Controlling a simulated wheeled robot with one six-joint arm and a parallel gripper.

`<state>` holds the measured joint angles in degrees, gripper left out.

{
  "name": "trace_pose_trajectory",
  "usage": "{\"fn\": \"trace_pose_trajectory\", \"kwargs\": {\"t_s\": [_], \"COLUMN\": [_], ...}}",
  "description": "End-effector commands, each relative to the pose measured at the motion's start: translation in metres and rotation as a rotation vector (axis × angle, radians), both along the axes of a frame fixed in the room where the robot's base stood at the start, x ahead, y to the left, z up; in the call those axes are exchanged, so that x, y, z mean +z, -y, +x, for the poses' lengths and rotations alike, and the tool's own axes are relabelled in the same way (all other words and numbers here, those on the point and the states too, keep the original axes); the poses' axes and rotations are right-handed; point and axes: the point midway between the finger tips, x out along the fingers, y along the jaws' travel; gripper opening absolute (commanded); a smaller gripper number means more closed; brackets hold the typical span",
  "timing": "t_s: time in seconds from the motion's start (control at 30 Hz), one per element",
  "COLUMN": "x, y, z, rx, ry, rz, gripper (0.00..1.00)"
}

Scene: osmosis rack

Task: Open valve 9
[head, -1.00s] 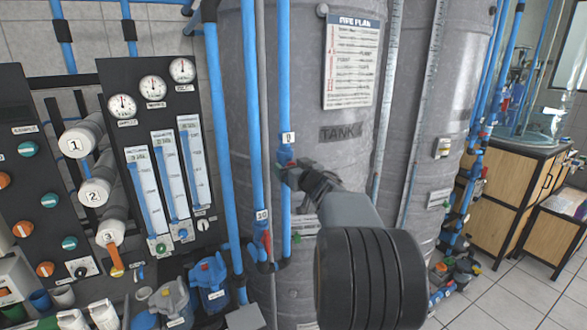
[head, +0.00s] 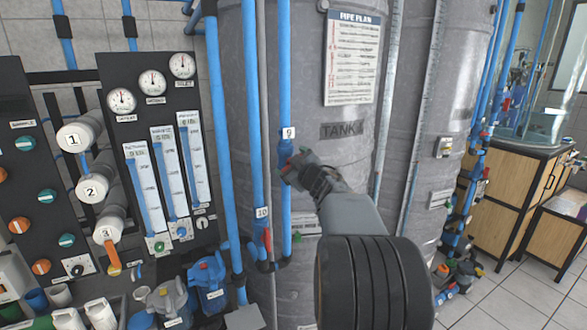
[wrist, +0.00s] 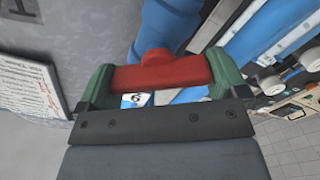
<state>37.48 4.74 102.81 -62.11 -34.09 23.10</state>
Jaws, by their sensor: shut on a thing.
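Valve 9 sits on a vertical blue pipe (head: 285,80) in front of the grey tank, just under its white "9" label (head: 288,133). My gripper (head: 293,168) is at this valve. In the wrist view its green fingers (wrist: 160,78) are shut on the red valve handle (wrist: 160,74), one at each end of it. There the handle lies across the picture, with the blue pipe (wrist: 172,25) behind it at a slant. The label (wrist: 136,99) shows just below the handle. In the head view my gripper mostly hides the handle, so its exact angle to the pipe is unclear.
A label "10" (head: 262,212) and another red handle (head: 267,240) are on the neighbouring blue pipe, lower left. A gauge panel (head: 115,75) stands to the left. A wooden cabinet (head: 510,190) is at the right, with open floor in front.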

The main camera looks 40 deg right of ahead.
Motion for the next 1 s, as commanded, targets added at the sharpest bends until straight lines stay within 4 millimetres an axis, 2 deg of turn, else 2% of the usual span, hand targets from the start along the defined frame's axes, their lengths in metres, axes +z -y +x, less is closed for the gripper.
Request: {"fn": "trace_pose_trajectory", "kwargs": {"t_s": [0.6,1.0], "x": [-0.0051,-0.0058], "y": [-0.0017,-0.0022], "z": [0.0002,0.0003], "rx": [0.000,0.000], "ry": [-0.079,-0.117], "rz": [-0.577,-0.859], "gripper": [0.68,0.68]}}
